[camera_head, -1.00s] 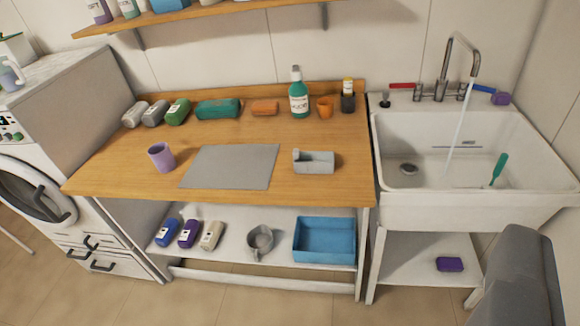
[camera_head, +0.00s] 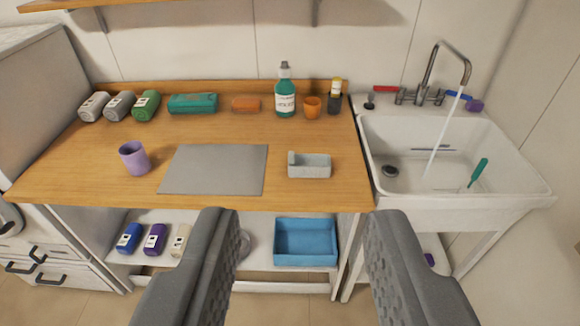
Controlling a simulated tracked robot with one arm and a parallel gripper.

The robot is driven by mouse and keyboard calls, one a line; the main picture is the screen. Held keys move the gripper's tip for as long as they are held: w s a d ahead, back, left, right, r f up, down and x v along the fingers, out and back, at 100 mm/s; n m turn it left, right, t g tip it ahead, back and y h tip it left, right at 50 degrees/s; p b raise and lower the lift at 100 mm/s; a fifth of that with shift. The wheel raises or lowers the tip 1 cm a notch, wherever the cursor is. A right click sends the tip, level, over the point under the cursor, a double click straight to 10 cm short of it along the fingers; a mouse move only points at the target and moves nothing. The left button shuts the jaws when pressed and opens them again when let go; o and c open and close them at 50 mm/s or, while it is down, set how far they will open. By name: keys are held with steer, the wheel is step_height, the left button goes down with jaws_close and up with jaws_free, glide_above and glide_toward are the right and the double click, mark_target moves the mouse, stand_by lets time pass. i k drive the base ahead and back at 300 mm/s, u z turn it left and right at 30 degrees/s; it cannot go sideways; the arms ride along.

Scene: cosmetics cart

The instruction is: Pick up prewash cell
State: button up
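No label reads clearly enough to tell which thing is the prewash cell. Several small labelled cells show. Two grey cells (camera_head: 94,106) and (camera_head: 119,105) and a green cell (camera_head: 146,105) lie at the back left of the wooden worktop (camera_head: 80,150). A blue cell (camera_head: 130,238), a purple cell (camera_head: 154,238) and a beige cell (camera_head: 181,240) lie on the white shelf below. My gripper (camera_head: 300,214) is open and empty, its two grey fingers wide apart in front of the worktop. The left finger hides part of the lower shelf.
A purple cup (camera_head: 134,158), grey mat (camera_head: 215,170), grey tray (camera_head: 310,166), teal case (camera_head: 192,103), green bottle (camera_head: 285,95) and orange cup (camera_head: 312,107) stand on the worktop. A blue bin (camera_head: 305,242) is on the shelf. The sink (camera_head: 440,205) with running water is at right.

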mark_target(309, 163)
steer(key=u, duration=0.1)
steer(key=i, duration=1)
steer(key=z, duration=0.1)
